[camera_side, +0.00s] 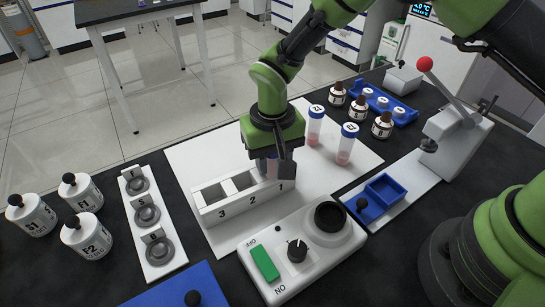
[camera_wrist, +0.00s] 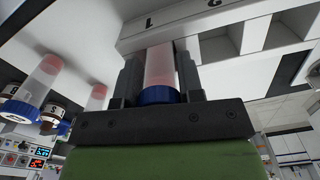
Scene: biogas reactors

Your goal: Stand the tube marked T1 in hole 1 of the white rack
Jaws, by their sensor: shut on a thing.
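My gripper (camera_side: 268,160) is shut on a clear tube with a blue cap and pinkish contents, cap towards my palm. The tube (camera_wrist: 160,68) stands between both fingers in the wrist view; its mark cannot be read. The white rack (camera_side: 237,203) has square holes and the numbers 3, 2, 1 on its front. My gripper is over the hole 1 end. The tube's lower end lines up with hole 1 and seems at or inside its mouth; how deep is hidden. The rack also shows in the wrist view (camera_wrist: 185,18).
Two blue-capped tubes (camera_side: 315,127) (camera_side: 345,146) stand upright behind and right of the rack. A white device with a green switch (camera_side: 264,263) and black knob is in front. Brown bottles (camera_side: 382,125), a blue tray (camera_side: 385,189) and a red-knobbed lever press (camera_side: 455,127) are at right.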

